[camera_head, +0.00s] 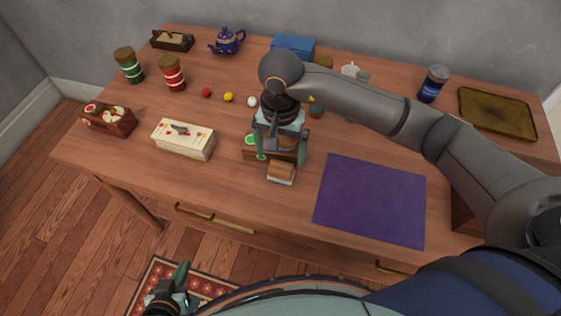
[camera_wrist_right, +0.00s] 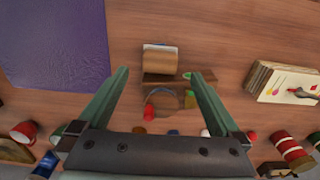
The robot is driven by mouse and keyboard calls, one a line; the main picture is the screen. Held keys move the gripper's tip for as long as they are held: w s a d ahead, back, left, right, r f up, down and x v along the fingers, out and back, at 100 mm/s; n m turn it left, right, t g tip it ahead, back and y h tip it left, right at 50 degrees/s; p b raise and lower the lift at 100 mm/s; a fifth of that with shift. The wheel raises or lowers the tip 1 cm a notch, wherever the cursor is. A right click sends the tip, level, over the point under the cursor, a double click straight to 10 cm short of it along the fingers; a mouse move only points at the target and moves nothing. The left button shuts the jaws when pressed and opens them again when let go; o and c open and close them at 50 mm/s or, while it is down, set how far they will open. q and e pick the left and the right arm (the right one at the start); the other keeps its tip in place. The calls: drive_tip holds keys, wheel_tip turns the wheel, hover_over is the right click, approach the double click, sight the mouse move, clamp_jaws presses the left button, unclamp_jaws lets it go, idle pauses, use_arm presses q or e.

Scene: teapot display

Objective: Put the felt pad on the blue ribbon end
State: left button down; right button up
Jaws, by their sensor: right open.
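My right gripper (camera_head: 281,150) is open and empty, above a small wooden holder (camera_head: 288,156) with green round pieces; the holder also shows between the fingers in the right wrist view (camera_wrist_right: 205,78). A brown round piece (camera_wrist_right: 160,103) with red on it is there too. A tan block (camera_head: 282,170) on a white base stands in front of the holder; it also shows in the wrist view (camera_wrist_right: 159,61). I cannot tell which piece is the felt pad or the blue ribbon end. My left gripper (camera_head: 184,285) hangs low over the rug, away from the table; its jaw opening is unclear.
A purple cloth (camera_head: 371,199) lies right of the holder, bare. A cream box (camera_head: 184,140) and a wooden box of pieces (camera_head: 108,118) stand left. Several small balls lie behind. A blue teapot (camera_head: 227,42), striped jars and a dark tray (camera_head: 497,113) stand farther back.

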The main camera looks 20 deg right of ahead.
sight(281, 168)
drive_tip(key=shift+r, duration=2.25)
drive_tip(key=shift+s, duration=0.1)
